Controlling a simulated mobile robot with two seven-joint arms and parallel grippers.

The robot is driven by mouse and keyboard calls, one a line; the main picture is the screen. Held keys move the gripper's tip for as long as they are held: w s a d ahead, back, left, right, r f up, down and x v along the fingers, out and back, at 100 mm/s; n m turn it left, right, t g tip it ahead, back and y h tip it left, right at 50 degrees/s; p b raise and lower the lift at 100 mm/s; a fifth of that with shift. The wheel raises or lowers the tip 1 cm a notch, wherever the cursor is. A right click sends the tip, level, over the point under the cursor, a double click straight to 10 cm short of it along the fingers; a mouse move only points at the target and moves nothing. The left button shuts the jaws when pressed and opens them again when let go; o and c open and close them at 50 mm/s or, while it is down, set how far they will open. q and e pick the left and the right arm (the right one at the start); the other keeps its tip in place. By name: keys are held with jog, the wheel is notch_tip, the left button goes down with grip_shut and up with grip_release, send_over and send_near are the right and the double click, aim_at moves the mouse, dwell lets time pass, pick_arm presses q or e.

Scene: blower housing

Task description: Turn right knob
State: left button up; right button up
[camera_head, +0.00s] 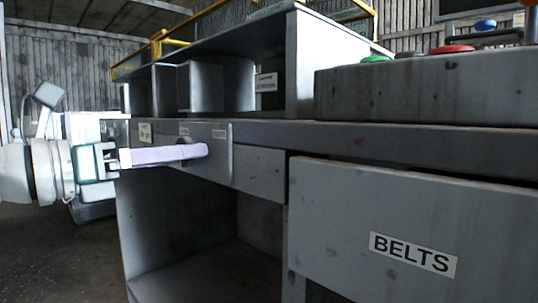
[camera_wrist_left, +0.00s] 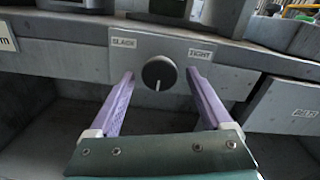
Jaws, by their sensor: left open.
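The knob is a round dark dial (camera_wrist_left: 159,74) with a light pointer line directed downward. It sits on a grey panel between a "SLACK" label (camera_wrist_left: 124,42) and a "TIGHT" label (camera_wrist_left: 200,54). In the head view the knob (camera_head: 184,141) is mostly hidden behind the fingers. My left gripper (camera_wrist_left: 162,82) is open, with one purple finger on each side of the knob, and a gap shows between each finger and the knob. In the head view my left gripper (camera_head: 196,151) reaches in from the left with its fingertips near the panel. My right gripper is not in view.
A drawer marked "BELTS" (camera_head: 412,253) is at the right, below the bench top. A grey box with green and red buttons (camera_head: 430,95) stands on the bench. Open shelf space lies under the knob panel. Open floor (camera_head: 55,250) is at the left.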

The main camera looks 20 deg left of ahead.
pick_arm(q)
grip_shut()
dwell(0.7)
